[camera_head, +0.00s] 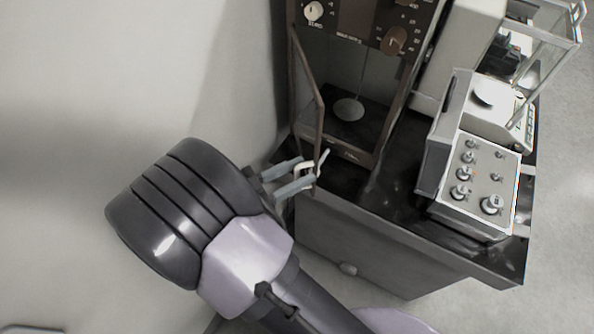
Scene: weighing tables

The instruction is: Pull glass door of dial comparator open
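The dial comparator (372,158) is a tall brown-framed instrument with knobs on top and a round pan (348,109) in its chamber. Its glass door (320,125) stands ajar, a narrow framed pane angled out at the chamber's left side. A small pale handle (324,157) is at the door's lower edge. My gripper (306,173) reaches in from the left at this handle, with two grey-blue fingers apart and a pale piece between them. Whether the fingers grip the handle cannot be made out.
The dark-topped table (385,220) carries the comparator. A grey box with several knobs (478,185) stands to its right, with another balance with glass panes (545,50) behind. A pale wall is on the left. The floor at right is clear.

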